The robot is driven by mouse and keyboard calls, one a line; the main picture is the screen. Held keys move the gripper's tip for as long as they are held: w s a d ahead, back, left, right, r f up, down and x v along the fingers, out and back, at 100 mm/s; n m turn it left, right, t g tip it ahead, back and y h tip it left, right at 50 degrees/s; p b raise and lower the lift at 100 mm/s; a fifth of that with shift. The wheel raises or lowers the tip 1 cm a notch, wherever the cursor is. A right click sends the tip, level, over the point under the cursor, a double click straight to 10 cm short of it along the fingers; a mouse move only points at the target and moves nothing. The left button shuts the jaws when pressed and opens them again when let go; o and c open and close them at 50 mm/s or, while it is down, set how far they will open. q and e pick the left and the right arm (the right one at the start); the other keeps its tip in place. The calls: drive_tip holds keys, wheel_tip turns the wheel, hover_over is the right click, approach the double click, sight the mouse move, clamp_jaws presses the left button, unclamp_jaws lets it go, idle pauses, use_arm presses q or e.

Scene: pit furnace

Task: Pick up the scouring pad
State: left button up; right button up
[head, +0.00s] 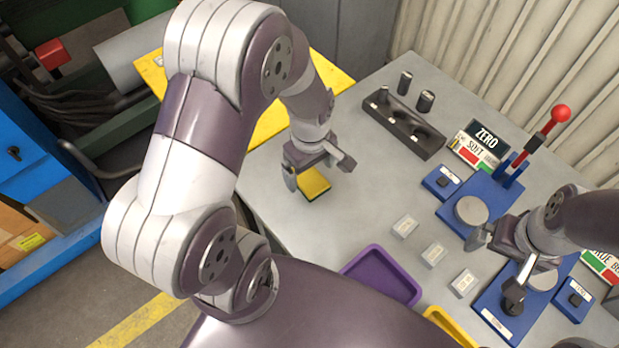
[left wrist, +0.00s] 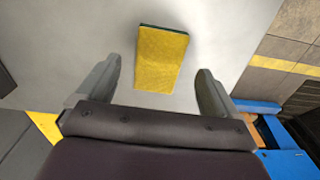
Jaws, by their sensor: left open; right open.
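The scouring pad (head: 314,184) is a yellow block with a dark green layer underneath. It lies flat on the grey table below my left gripper (head: 319,175). In the left wrist view the pad (left wrist: 161,59) lies ahead of the fingertips and roughly between their lines, slightly tilted. My left gripper (left wrist: 158,80) is open and empty, with a finger on each side and clear of the pad. My right gripper (head: 497,267) is open over the blue fixture at the right, away from the pad.
A purple tray (head: 383,275) sits at the table's front edge. A dark holder (head: 405,124) with metal cylinders stands at the back. Several small labelled blocks (head: 434,255) lie mid-table. A blue lever fixture (head: 484,192) stands right. The table around the pad is clear.

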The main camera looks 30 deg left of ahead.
sight(310, 179)
use_arm(q)
drive_tip(key=f, duration=0.3)
drive_tip(key=shift+w+a, duration=0.1)
drive_tip(key=shift+a, duration=0.1)
drive_tip(key=shift+d+f, duration=0.1)
drive_tip(key=shift+f, duration=0.05)
drive_tip(key=shift+d, duration=0.1)
drive_tip(key=c, duration=1.1)
drive_tip(key=shift+c, duration=0.2)
drive_tip(key=r, duration=0.4)
drive_tip(key=shift+d+r, duration=0.25)
drive_tip(key=shift+r, duration=0.1)
drive_tip(key=s+d+r, duration=0.4)
drive_tip(key=d+r, duration=0.2)
drive_tip(key=d, duration=0.4)
drive_tip(key=shift+s+r, duration=0.2)
drive_tip(key=shift+s, duration=0.15)
